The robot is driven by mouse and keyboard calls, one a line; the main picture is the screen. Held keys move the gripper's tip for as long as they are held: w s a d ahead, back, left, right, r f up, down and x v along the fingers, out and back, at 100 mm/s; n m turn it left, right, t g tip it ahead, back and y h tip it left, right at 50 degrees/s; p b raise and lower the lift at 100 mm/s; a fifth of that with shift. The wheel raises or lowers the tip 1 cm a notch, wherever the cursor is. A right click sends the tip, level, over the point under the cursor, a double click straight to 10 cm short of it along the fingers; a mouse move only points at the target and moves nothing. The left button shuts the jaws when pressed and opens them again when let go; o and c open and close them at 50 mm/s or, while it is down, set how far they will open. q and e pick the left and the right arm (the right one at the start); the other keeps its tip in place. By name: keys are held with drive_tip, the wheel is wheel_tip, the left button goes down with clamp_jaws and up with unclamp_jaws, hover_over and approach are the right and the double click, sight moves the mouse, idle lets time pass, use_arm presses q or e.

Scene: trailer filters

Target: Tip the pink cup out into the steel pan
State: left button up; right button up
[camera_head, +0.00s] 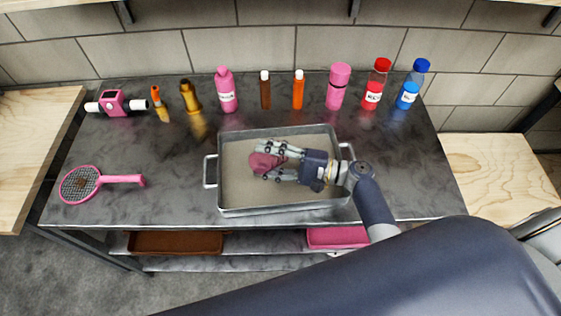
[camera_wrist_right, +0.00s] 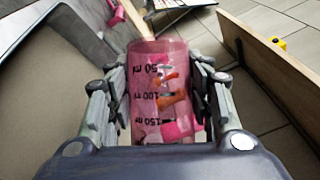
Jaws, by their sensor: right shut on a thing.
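The pink cup (camera_head: 259,164) is see-through, with black millilitre marks that read upside down in the wrist view (camera_wrist_right: 160,105). My right gripper (camera_head: 272,162) is shut on it, with fingers along both sides in the wrist view (camera_wrist_right: 160,82). It holds the cup over the left-middle part of the steel pan (camera_head: 232,190). Orange and pink pieces show through the cup wall; I cannot tell whether they are inside or behind it. The cup's exact tilt is unclear. The pan's visible floor looks bare. My left gripper is not in view.
The pan stands on a dark marble table (camera_head: 180,200). A pink racket (camera_head: 82,184) lies at the left. Several bottles, including a pink one (camera_head: 226,90) and a red-capped one (camera_head: 376,85), line the back. Wooden counters flank the table.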

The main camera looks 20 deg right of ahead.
drive_tip(key=shift+w+d+r+m+t+y+b, duration=0.2)
drive_tip(key=shift+m+b, duration=0.1)
drive_tip(key=shift+m, duration=0.2)
drive_tip(key=shift+w+d+r+m+t+y+b, duration=0.1)
drive_tip(key=shift+d+m+b, duration=0.15)
drive_tip(key=shift+m, duration=0.25)
idle(0.7)
drive_tip(key=shift+w+d+r+m+t+y, duration=0.1)
drive_tip(key=shift+d+r+m+t+y, duration=0.1)
drive_tip(key=shift+r+m, duration=0.3)
drive_tip(key=shift+w+d+r+m+t+y, duration=0.1)
drive_tip(key=shift+d+r+m+t, duration=0.1)
drive_tip(key=shift+r+m, duration=0.25)
idle(0.4)
idle(0.9)
